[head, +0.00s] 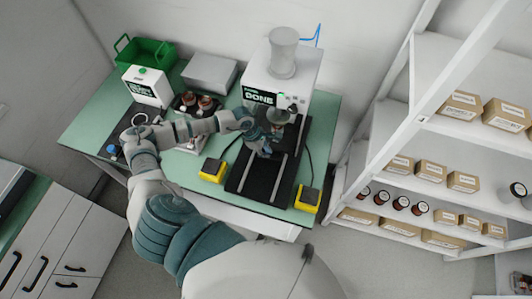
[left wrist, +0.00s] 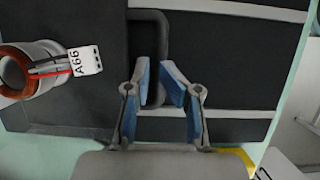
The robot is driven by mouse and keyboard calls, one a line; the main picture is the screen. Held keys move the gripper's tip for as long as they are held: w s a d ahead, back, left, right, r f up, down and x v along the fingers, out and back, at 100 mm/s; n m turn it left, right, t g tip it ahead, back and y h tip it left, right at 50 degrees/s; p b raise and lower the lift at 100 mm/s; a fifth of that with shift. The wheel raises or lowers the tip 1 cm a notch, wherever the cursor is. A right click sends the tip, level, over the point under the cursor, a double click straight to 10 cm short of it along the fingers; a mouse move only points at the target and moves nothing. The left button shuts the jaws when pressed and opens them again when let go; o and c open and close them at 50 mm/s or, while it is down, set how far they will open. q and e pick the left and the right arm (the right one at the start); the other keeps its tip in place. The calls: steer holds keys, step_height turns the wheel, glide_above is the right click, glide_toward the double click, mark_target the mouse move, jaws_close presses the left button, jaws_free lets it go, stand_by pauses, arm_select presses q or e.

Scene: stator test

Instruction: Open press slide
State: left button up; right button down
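The press (head: 277,78) is a white machine with a screen reading DONE, at the back of the green table in the head view. Its slide, a black plate with two pale rails (head: 265,175), extends toward the front. In the left wrist view a dark loop handle (left wrist: 163,35) lies on the dark plate. My left gripper (head: 262,143) is over the slide; its blue-padded fingers (left wrist: 156,63) are parted, with part of the handle bar between or just beyond them. I cannot tell whether they touch it. A stator (left wrist: 22,70) tagged A66 sits at left. My right gripper is not visible.
Yellow-and-black boxes (head: 212,170) (head: 307,199) flank the slide. Left of the press are a grey box (head: 210,73), a green crate (head: 146,50), a white labelled box (head: 147,86) and copper-coloured parts (head: 205,102). White shelves with cartons (head: 430,171) stand at right.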

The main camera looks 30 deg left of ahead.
arm_select(q)
steer(key=shift+s+f, duration=0.2)
steer(key=shift+f, duration=0.3)
steer(key=shift+w, duration=0.3)
steer(key=shift+r, duration=0.1)
steer(key=shift+a+r, duration=0.15)
steer(key=shift+r, duration=0.05)
steer(key=v, duration=0.2)
steer(key=shift+a+r, duration=0.2)
steer(key=shift+a, duration=0.15)
steer(key=a, duration=0.3)
steer(key=s+a, duration=0.1)
steer(key=a, duration=0.3)
steer(key=s+a, duration=0.1)
steer(key=a, duration=0.3)
steer(key=shift+s+a+f, duration=0.15)
steer(key=shift+s+a, duration=0.05)
steer(key=shift+s, duration=0.05)
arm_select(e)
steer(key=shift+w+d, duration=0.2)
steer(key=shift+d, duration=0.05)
arm_select(q)
steer(key=shift+d, duration=0.1)
